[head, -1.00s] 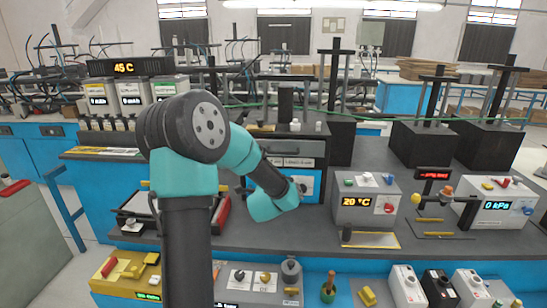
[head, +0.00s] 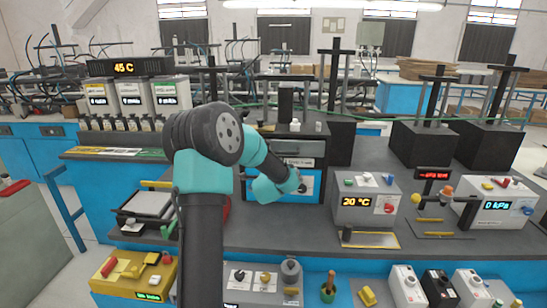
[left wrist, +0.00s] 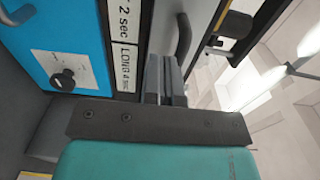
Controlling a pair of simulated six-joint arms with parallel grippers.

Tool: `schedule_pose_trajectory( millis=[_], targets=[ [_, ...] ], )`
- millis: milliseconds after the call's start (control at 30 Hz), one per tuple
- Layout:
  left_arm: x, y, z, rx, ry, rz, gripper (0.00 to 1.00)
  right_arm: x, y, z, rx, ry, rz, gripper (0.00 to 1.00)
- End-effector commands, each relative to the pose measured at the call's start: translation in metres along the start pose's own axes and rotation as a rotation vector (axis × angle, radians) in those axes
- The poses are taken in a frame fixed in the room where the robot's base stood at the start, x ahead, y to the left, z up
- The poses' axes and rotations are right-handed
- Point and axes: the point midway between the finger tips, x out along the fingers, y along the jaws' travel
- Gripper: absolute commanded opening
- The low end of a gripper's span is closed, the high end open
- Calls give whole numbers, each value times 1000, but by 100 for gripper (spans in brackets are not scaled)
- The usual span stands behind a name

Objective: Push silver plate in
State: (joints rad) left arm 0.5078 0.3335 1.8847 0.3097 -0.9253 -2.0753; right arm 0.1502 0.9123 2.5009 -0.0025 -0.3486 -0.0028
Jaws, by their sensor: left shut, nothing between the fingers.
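The machine with a blue front panel (head: 310,189) stands at the middle of the bench, partly hidden by my left arm. In the left wrist view, its blue panel with a black knob (left wrist: 64,78) is at the left. A grey plate-like face (left wrist: 158,25) with a dark curved handle (left wrist: 182,38) lies beside the white time labels. I cannot tell for sure whether this is the silver plate. My left gripper (left wrist: 166,62) is shut and empty, with its fingertips close to this face; contact is unclear. My right gripper is not in view.
A grey 20 °C box (head: 365,203) stands right of the machine. A tray-like device (head: 145,205) is left of my arm. Several control boxes line the bench front. Some bare dark bench top (head: 280,232) lies before the machine.

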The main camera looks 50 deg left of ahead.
Motion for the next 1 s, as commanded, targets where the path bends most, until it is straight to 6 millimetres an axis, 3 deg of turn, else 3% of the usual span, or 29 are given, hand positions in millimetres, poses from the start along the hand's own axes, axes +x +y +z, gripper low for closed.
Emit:
schedule_pose_trajectory(
  millis=[333,867,1000],
  targets=[
    [48,0,0,-1,-1,-1,0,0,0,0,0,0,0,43],
    [58,0,0,0,0,0,0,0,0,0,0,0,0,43],
    [69,0,0,-1,0,0,0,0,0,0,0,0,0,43]
  ],
)
